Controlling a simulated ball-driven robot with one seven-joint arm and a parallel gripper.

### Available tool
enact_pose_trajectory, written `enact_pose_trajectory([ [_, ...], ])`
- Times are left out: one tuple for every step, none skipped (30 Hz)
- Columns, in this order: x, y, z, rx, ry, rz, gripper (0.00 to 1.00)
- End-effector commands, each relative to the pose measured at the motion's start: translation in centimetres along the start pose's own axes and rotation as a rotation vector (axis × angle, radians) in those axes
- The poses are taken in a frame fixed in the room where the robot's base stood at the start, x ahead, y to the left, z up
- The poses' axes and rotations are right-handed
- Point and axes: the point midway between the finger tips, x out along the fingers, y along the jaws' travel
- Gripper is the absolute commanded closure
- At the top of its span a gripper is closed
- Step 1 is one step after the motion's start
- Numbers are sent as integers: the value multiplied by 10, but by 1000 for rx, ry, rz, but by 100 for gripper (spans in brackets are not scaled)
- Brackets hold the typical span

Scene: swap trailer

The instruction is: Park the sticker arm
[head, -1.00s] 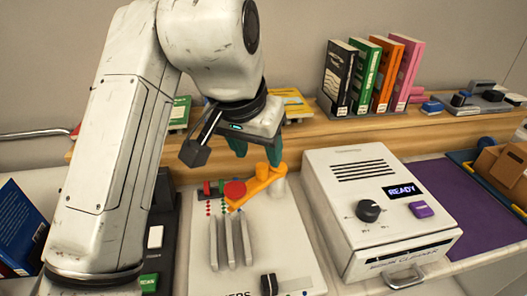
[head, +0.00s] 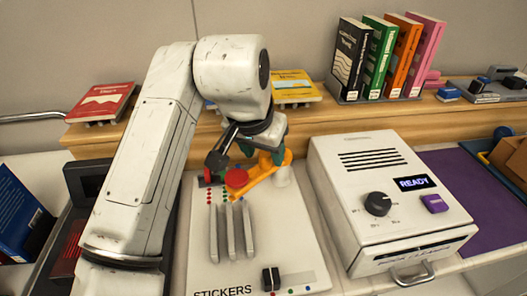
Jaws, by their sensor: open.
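The orange sticker arm (head: 262,178) is on the white STICKERS board. The teal fingers are apart. My wrist partly covers them, so I cannot tell whether they touch the knob.
Grey dividers (head: 231,232) and a black block (head: 271,278) are on the STICKERS board (head: 290,235). A white machine reading READY (head: 365,160) stands close on the right. A wooden shelf (head: 320,118) with upright books runs behind. A dark scanner is at left.

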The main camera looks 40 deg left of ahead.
Motion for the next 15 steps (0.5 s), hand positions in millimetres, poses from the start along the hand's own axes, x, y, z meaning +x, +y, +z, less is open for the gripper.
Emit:
enact_pose_trajectory([
  [3,0,0,0,0,0,46],
  [4,0,0,0,0,0,46],
  [5,0,0,1,0,0,46],
  [6,0,0,1,0,0,46],
  [6,0,0,1,0,0,46],
  [6,0,0,1,0,0,46],
  [6,0,0,1,0,0,46],
  [6,0,0,1,0,0,46],
  [6,0,0,1,0,0,46],
  [6,0,0,1,0,0,46],
  [6,0,0,1,0,0,46],
  [6,0,0,1,0,0,49],
  [6,0,0,1,0,0,52],
  [6,0,0,1,0,0,55],
  [6,0,0,1,0,0,59],
])
